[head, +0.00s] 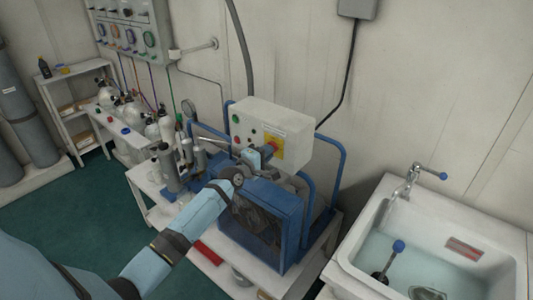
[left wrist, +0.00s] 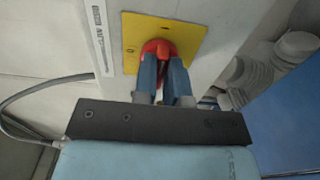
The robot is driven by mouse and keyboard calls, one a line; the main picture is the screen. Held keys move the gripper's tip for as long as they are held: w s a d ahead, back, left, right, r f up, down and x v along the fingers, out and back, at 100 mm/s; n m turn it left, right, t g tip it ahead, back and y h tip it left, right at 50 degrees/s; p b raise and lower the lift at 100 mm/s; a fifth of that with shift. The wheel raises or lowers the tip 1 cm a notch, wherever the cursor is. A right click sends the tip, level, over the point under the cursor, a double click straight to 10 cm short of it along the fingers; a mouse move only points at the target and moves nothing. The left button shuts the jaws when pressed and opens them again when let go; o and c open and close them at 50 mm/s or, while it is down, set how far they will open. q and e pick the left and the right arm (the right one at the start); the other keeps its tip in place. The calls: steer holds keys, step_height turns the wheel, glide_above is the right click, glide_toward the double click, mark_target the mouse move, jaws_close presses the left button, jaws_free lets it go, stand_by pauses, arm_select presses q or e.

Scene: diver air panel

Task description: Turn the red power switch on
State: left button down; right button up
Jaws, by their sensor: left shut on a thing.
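The red power switch (left wrist: 158,47) sits on a yellow plate (left wrist: 190,34) on the front of a pale control box (head: 296,146). In the head view the switch (head: 268,149) is partly hidden behind my gripper. My left gripper (left wrist: 165,70) is shut on the red switch, with its blue fingers on either side of the knob. In the head view my left gripper (head: 262,156) reaches the box from the lower left. How far the knob is turned cannot be told. My right gripper is in neither view.
The box stands above a blue-framed compressor (head: 262,215) on a white table. A sink (head: 440,240) with a blue-handled tap is at the right. Gas cylinders and a gauge panel (head: 130,28) are at the left. Green floor (head: 75,205) lies clear at the lower left.

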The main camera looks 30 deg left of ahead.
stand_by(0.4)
arm_select(q)
steer(key=c, duration=1.2)
jaws_free()
steer(key=s, duration=0.9)
steer(key=s+a+b, duration=0.1)
steer(key=s, duration=0.4)
